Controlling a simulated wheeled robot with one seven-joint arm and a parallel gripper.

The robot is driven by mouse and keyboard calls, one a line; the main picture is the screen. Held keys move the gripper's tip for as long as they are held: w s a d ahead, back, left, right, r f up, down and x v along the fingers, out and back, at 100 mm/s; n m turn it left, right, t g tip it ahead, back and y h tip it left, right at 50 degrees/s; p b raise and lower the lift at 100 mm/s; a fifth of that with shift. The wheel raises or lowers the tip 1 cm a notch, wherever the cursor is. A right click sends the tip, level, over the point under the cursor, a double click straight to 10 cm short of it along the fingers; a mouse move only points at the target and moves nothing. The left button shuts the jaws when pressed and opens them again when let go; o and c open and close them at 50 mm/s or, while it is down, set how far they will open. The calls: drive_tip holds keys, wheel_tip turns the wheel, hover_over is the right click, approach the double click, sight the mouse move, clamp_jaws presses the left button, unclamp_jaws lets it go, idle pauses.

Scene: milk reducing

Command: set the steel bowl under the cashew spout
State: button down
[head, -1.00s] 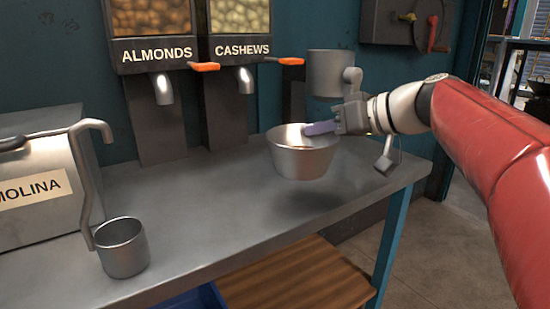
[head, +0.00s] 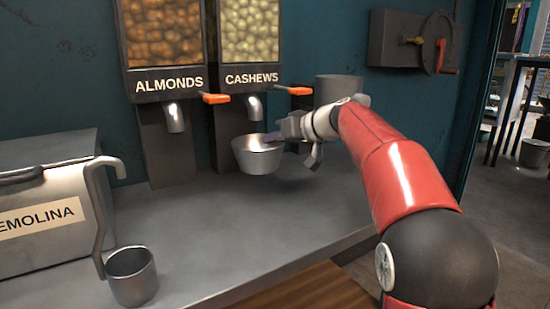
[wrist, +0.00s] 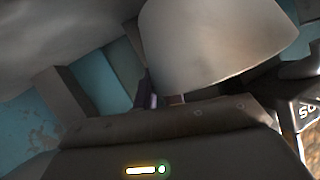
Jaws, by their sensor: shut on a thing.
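The steel bowl (head: 257,158) is upright and held a little above the counter, just below and in front of the cashew spout (head: 254,107). My gripper (head: 277,138) is shut on the bowl's right rim. In the wrist view the bowl (wrist: 215,45) fills the top middle, close to the gripper body, and its fingertips are mostly hidden. The cashew dispenser (head: 250,78) has an orange handle (head: 294,90) to the right of its spout. I cannot tell whether the spout is directly over the bowl's opening.
The almond dispenser (head: 168,83) with its own spout (head: 175,118) stands to the left. A semolina bin (head: 45,205) and a steel cup (head: 132,276) are at the counter's left. A grey cylinder (head: 338,89) is behind my wrist. The middle of the counter (head: 215,225) is clear.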

wheel_tip(320, 180, down, 6)
drive_tip(key=shift+s+r+b, duration=0.1)
drive_tip(key=shift+r+b, duration=0.1)
drive_tip(key=shift+b, duration=0.45)
drive_tip(key=shift+w+f, duration=0.1)
drive_tip(key=shift+w, duration=0.1)
drive_tip(key=shift+f, duration=0.1)
drive_tip(key=shift+f, duration=0.1)
drive_tip(key=c, duration=1.5)
unclamp_jaws()
